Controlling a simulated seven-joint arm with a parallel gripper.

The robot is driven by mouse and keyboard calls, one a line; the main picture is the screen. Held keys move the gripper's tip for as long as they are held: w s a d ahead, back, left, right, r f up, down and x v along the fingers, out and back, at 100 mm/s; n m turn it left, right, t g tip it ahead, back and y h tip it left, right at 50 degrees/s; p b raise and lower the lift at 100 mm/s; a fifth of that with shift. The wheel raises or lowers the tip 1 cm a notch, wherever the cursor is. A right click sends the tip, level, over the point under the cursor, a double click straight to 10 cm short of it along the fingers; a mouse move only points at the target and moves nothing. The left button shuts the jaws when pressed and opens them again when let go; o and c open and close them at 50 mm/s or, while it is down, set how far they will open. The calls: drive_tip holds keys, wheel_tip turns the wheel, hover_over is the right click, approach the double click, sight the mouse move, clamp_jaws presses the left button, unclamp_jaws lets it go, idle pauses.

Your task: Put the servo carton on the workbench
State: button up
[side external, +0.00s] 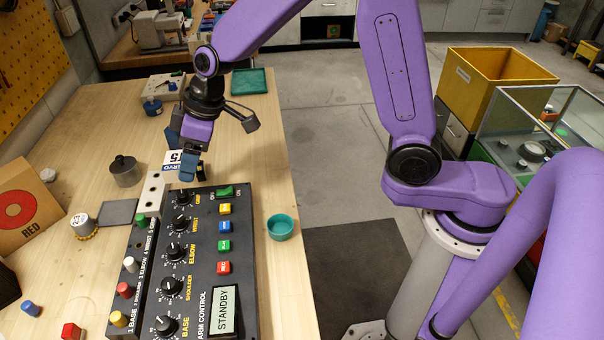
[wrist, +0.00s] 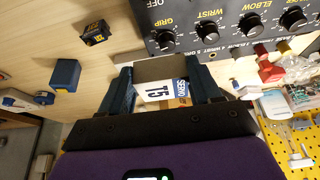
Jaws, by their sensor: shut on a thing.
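The servo carton (side external: 173,160) is a small white and blue box with "SERVO" and "15" printed on it. My gripper (side external: 188,163) is shut on it, above the wooden workbench (side external: 255,165) near the far end of the arm control panel. In the wrist view the carton (wrist: 163,91) sits between the two dark blue fingers of my gripper (wrist: 162,88), its label in sight. In the side view the fingers hide part of the carton. I cannot tell whether its underside touches anything.
The arm control panel (side external: 205,260) with knobs and buttons lies just below the carton in the side view. A metal weight (side external: 125,171) stands to its left. A teal bowl (side external: 280,227) is near the bench's right edge. A green tray (side external: 249,81) lies farther back. Bare wood lies between.

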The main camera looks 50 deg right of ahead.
drive_tip(key=s+d+f+m+h, duration=0.1)
drive_tip(key=s+d+m, duration=0.15)
drive_tip(key=d, duration=0.55)
drive_tip(key=s+d+f+m+t+h, duration=0.1)
drive_tip(key=d+m, duration=0.2)
drive_tip(key=d, duration=0.5)
drive_tip(key=s+d+f+m+h, duration=0.1)
drive_tip(key=d+m, duration=0.2)
drive_tip(key=d, duration=0.5)
wheel_tip(320, 180, up, 5)
drive_tip(key=w+a+n+g+y, duration=0.1)
drive_tip(key=w+a+n+y, duration=0.15)
drive_tip(key=n, duration=0.65)
hover_over(233, 141)
drive_tip(key=s+d, duration=0.1)
drive_tip(key=shift+y, duration=0.25)
wheel_tip(233, 141, down, 10)
drive_tip(key=shift+s+r, duration=0.15)
drive_tip(key=shift+r, duration=0.1)
drive_tip(key=shift+w+f, duration=0.2)
drive_tip(key=shift+f, duration=1.55)
drive_tip(key=shift+d, duration=0.1)
drive_tip(key=o, duration=1)
drive_tip(key=shift+f, duration=0.15)
drive_tip(key=shift+o, duration=0.2)
